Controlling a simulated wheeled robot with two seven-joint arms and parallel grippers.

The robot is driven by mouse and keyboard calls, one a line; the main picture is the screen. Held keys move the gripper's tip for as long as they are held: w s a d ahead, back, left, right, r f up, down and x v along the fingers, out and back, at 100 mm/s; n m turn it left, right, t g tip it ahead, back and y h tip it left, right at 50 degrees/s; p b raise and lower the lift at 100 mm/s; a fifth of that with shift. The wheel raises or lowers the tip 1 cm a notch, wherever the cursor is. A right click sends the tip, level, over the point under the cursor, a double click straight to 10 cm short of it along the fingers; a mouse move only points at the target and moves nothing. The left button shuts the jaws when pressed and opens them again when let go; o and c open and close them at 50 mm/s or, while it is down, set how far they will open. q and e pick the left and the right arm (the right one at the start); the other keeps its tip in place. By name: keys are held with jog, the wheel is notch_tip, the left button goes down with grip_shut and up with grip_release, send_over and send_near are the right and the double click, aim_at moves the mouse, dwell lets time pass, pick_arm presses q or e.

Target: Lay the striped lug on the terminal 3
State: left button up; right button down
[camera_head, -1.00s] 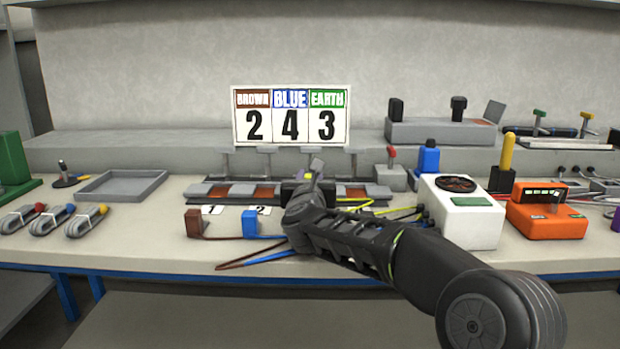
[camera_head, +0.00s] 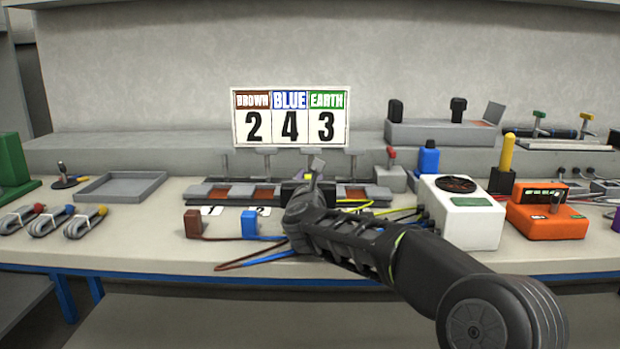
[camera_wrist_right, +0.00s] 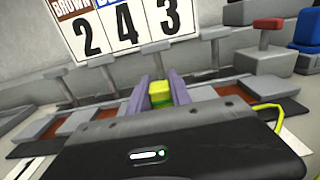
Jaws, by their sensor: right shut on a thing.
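The striped lug (camera_wrist_right: 160,92), yellow and green, sits between the two purple fingertips of my right gripper (camera_wrist_right: 163,91) in the right wrist view. The gripper is shut on it; in the head view the right gripper (camera_head: 312,172) is over the terminal row (camera_head: 232,190). A yellow wire (camera_wrist_right: 265,107) shows at the right of the gripper. The card numbers 1 and 2 show in front of the left terminals; my gripper and arm hide the terminal behind them, so contact cannot be told. My left gripper is not in view.
A sign (camera_head: 291,117) reads brown 2, blue 4, earth 3. Brown (camera_head: 194,223) and blue (camera_head: 249,223) lugs lie at the front. A white box (camera_head: 462,217) and orange meter (camera_head: 545,215) stand right. An empty grey tray (camera_head: 121,187) is left.

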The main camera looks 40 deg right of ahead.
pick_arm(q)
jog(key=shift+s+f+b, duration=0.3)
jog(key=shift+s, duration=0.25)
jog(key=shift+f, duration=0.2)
pick_arm(e)
jog(key=shift+f, duration=0.1)
pick_arm(q)
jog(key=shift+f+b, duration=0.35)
jog(key=shift+b, duration=0.15)
pick_arm(e)
jog(key=shift+f, duration=0.25)
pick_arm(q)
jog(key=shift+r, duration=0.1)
pick_arm(e)
jog(key=c, duration=1.1)
grip_release()
jog(key=shift+r, duration=0.1)
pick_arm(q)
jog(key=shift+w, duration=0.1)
pick_arm(e)
jog(key=v, duration=0.7)
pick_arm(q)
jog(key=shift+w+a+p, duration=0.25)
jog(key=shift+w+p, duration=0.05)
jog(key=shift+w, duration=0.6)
pick_arm(e)
jog(key=shift+s+a, duration=0.25)
jog(key=shift+s, duration=0.1)
